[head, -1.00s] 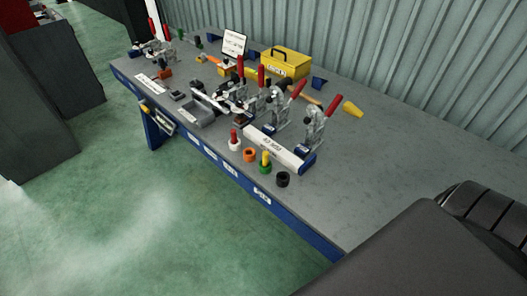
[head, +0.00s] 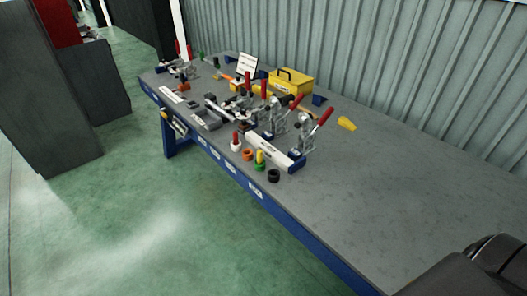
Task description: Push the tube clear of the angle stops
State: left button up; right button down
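A long grey workbench (head: 400,200) with a blue edge runs from the back left to the front right. On it, a pale labelled bar (head: 265,148) with a blue end (head: 297,164) lies along the front, beside toggle clamps (head: 302,130) with red handles. A silvery, tube-like piece (head: 220,108) lies among the fittings to its left. I cannot tell for sure which piece is the tube or which are the angle stops; they are too small. Neither gripper is in view.
Small coloured parts, including a black ring (head: 274,176) and an orange ring (head: 247,154), stand at the front edge. A yellow toolbox (head: 291,82) and a sign (head: 247,66) are behind. Dark cabinets (head: 45,100) stand left.

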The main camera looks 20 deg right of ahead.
aim_at(276, 156)
jog(key=u, duration=0.25)
jog(key=i, duration=1.05)
jog(key=z, duration=0.25)
